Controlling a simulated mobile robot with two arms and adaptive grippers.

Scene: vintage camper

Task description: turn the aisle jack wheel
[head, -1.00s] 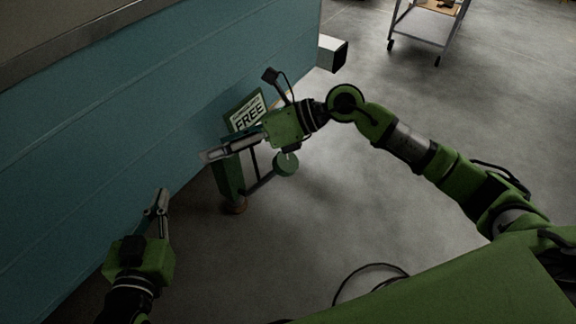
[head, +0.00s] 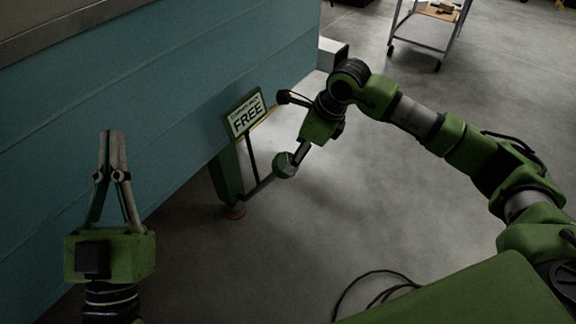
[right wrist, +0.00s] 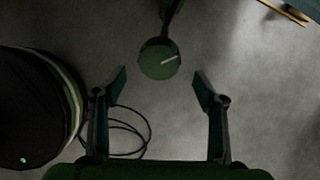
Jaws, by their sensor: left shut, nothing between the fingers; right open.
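The jack wheel (head: 286,166) is a small round green knob at the end of a bar from the green jack leg (head: 226,176), below the teal camper side. My right gripper (head: 299,154) points down at the wheel in the head view. In the right wrist view its fingers (right wrist: 159,80) are open, one to each side, with the wheel centred just beyond the tips; I see no contact. My left gripper (head: 112,134) is shut and empty, left of the jack, in front of the camper side.
A sign reading "FREE" (head: 247,115) stands on a post just above the bar, close to my right gripper. The teal camper side (head: 150,110) fills the left. A wheeled cart (head: 425,45) stands far back. Dark cable lies on the floor (head: 385,285). Open floor lies right of the wheel.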

